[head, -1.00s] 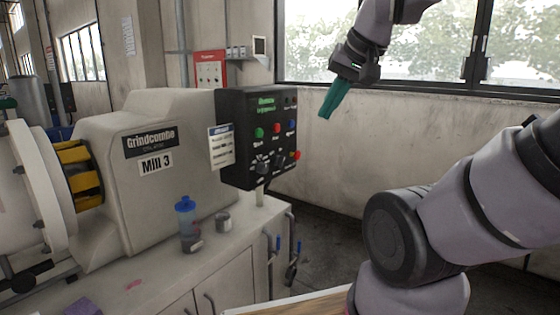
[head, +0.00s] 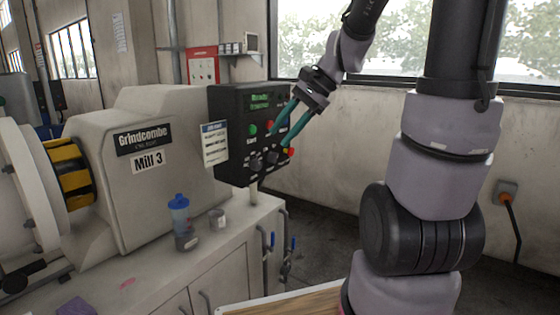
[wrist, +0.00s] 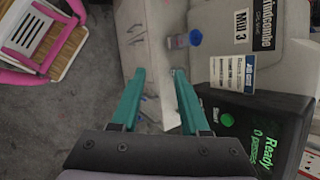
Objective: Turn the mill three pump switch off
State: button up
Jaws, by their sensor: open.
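The mill three control box (head: 228,130) is black and stands beside the Mill 3 housing (head: 140,185). It has a lit green display (head: 260,102), a green button (head: 253,129) and dark rotary knobs (head: 257,163) below. The small labels are too blurred to tell which knob is the pump switch. My gripper (head: 277,141) is open and empty, its teal fingers in front of the right part of the panel, hiding some controls. Contact cannot be told. In the wrist view the box's top part, with display (wrist: 268,148) and green button (wrist: 227,120), lies right of the fingers (wrist: 157,73).
A red-yellow emergency button (head: 289,151) is near the fingers. A pink-framed stepstool (wrist: 40,35) stands on the floor in the wrist view.

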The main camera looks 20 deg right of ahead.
jog(key=w+f+m+y, duration=0.4)
jog(key=w+f+m, duration=0.15)
jog(key=w, duration=0.25)
jog(key=m+t, duration=1.2)
jog(key=m, duration=0.5)
send_near(273, 158)
jog(key=x, duration=0.7)
jog(key=shift+w+d, duration=0.25)
jog(key=shift+w, duration=0.05)
jog(key=shift+c, duration=0.3)
grip_shut()
